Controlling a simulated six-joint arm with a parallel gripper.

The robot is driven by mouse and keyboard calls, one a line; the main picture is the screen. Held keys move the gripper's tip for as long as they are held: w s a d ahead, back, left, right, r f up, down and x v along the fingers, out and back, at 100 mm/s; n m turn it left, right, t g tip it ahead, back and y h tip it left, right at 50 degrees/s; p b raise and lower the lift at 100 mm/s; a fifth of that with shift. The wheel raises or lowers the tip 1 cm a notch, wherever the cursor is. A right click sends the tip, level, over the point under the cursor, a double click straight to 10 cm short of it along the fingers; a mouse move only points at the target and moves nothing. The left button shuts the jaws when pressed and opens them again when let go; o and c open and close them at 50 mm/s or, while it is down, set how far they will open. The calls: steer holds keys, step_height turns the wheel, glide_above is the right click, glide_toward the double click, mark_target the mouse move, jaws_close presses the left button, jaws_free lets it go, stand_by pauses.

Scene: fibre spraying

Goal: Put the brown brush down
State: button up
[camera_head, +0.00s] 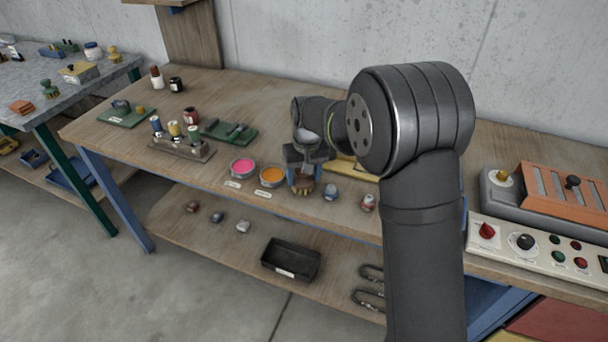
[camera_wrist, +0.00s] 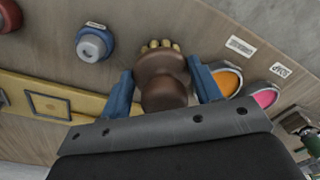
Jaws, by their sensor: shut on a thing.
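The brown brush (camera_wrist: 162,76) is between the two blue fingers of my gripper (camera_wrist: 165,84) in the wrist view, with its pale bristle tufts showing at the far end. In the head view my gripper (camera_head: 303,174) is low over the front part of the wooden bench, shut on the brown brush (camera_head: 303,187). The brush is just right of the orange paint cup. I cannot tell whether its bristles touch the bench top.
The orange cup (camera_head: 272,177) and pink cup (camera_head: 243,168) stand close on the left. A blue-grey knob-like item (camera_head: 331,192) and a red-white one (camera_head: 368,202) stand right. A yellow frame (camera_wrist: 50,104) lies behind. The bench's front edge is near.

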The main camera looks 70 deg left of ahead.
steer(key=shift+f, duration=0.15)
steer(key=o, duration=1.1)
steer(key=r, duration=1.2)
steer(key=shift+w+d+r, duration=0.15)
steer(key=shift+w+d, duration=0.1)
steer(key=shift+d, duration=0.05)
